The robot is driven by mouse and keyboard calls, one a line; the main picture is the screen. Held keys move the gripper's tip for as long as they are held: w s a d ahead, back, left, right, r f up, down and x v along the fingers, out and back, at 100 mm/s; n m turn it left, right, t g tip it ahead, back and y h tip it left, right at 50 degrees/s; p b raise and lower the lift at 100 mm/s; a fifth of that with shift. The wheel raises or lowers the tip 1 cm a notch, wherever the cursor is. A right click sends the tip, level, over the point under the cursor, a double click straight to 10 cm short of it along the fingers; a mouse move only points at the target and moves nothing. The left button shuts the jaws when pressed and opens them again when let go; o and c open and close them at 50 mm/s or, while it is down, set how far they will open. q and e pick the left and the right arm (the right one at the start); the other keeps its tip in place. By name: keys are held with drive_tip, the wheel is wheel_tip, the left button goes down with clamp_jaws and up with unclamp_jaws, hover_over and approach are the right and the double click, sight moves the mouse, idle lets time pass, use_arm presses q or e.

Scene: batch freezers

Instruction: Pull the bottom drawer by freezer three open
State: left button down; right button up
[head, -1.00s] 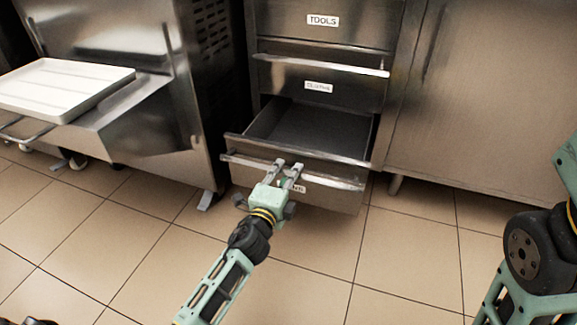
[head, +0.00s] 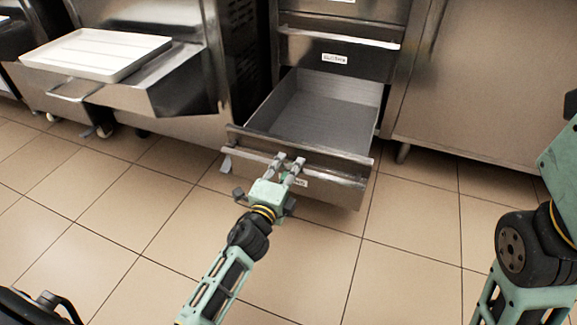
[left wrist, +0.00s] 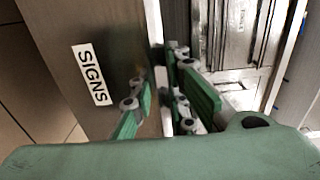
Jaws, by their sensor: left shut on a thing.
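The bottom drawer (head: 335,187) is pulled well out of the steel drawer unit, and its grey inside (head: 318,112) looks empty. A bar handle (head: 340,176) runs along its front. My left gripper (head: 290,162) is shut on this handle near the middle of the drawer front. In the left wrist view the fingers (left wrist: 165,105) stand on both sides of the handle (left wrist: 163,90), beside the drawer's "SIGNS" label (left wrist: 91,75). My right arm shows at the right edge of the head view, but its gripper is out of view.
A closed drawer labelled "CLOTHS" (head: 335,58) is above the open one. A steel freezer with a white tray (head: 98,52) on its ledge stands at the left. A steel cabinet (head: 490,80) stands at the right. The tiled floor (head: 300,265) in front is clear.

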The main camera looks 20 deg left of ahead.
use_arm(q)
drive_tip(key=c, duration=1.9)
unclamp_jaws()
drive_tip(key=shift+o, duration=1.1)
drive_tip(key=s, duration=1.2)
drive_tip(key=shift+a, duration=0.15)
